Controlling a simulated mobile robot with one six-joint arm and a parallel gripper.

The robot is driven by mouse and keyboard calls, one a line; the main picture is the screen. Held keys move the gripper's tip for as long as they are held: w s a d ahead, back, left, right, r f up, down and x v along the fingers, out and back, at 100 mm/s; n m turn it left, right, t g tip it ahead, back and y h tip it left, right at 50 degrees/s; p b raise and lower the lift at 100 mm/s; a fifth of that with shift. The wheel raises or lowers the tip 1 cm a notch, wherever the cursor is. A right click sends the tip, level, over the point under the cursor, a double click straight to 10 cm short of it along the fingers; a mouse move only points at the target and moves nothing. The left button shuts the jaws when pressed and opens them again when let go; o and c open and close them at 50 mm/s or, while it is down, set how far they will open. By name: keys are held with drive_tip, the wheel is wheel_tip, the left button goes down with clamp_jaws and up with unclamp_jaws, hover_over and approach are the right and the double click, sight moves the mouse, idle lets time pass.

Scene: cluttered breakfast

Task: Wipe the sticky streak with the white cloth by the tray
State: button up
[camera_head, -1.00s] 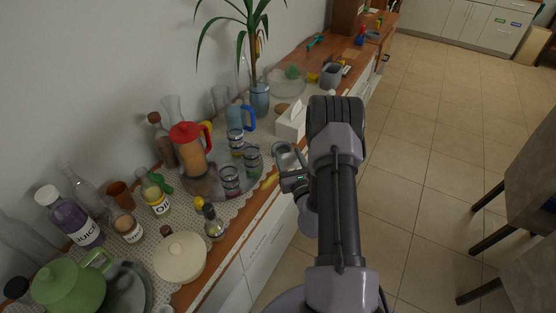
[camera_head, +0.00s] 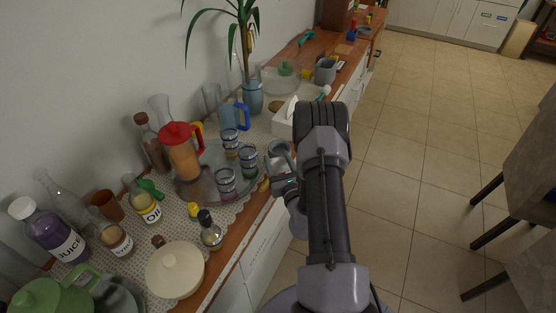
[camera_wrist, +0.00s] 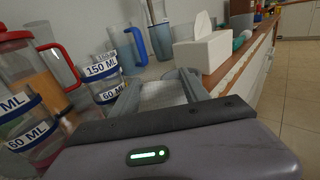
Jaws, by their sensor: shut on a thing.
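My gripper (camera_head: 279,160) is low over the front edge of the counter, just right of the round silver tray (camera_head: 208,194). In the wrist view my gripper (camera_wrist: 163,88) has its two fingers apart with a pale, textured cloth (camera_wrist: 163,95) between them. It looks like the white cloth, held between the jaws. In the head view my arm and gripper hide most of it. A small yellow patch (camera_head: 264,186) shows at the counter's edge by the gripper. I cannot tell whether it is the sticky streak.
The tray bears a red-lidded jug (camera_head: 184,155) and several banded glasses (camera_head: 226,180). A white tissue box (camera_head: 283,122) and a blue-handled pitcher (camera_head: 233,115) stand behind the gripper. A small bottle (camera_head: 210,232) and cream pot (camera_head: 175,272) stand nearer.

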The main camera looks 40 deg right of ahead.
drive_tip(key=shift+f+b, duration=0.9)
drive_tip(key=shift+f, duration=0.05)
idle(0.5)
drive_tip(key=shift+a, duration=0.1)
